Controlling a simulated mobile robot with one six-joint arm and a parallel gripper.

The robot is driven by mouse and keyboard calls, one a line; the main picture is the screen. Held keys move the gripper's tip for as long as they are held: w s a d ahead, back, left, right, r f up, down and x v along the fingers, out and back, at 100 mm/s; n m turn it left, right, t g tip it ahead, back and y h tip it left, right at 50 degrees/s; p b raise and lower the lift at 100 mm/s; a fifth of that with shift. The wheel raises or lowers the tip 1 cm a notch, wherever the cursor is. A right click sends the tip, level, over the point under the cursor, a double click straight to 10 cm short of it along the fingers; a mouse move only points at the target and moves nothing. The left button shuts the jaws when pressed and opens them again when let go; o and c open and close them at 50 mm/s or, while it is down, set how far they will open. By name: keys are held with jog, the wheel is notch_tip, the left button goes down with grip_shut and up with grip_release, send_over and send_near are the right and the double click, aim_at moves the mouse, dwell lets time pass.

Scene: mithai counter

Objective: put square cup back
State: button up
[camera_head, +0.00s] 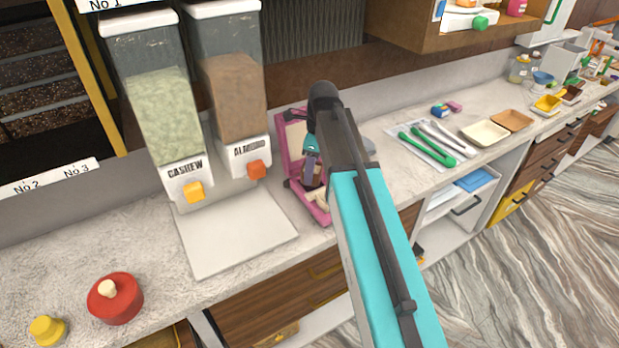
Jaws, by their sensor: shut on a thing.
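My gripper (311,155) points down over the pink open-fronted holder (285,135) on the counter, just right of the almond dispenser. My own dark wrist and teal arm link cover much of this spot. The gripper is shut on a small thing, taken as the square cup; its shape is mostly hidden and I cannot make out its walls. I cannot tell whether it touches the holder or the counter. Small brown and beige pieces show low in the holder, beside the gripper.
The cashew dispenser (160,110) and almond dispenser (232,95) stand left, behind a pale board (235,240). Green-handled tools (428,148) and shallow trays (485,133) lie right. A wall cabinet (400,25) hangs above.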

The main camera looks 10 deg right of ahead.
jog(key=shift+f+p, duration=0.5)
jog(key=shift+f, duration=1.35)
jog(key=shift+f, duration=0.1)
jog(key=o, duration=0.9)
notch_tip(320, 180, up, 12)
jog(key=d+b, duration=0.1)
jog(key=b, duration=0.1)
jog(key=shift+s+d, duration=0.15)
jog(key=shift+s, duration=0.25)
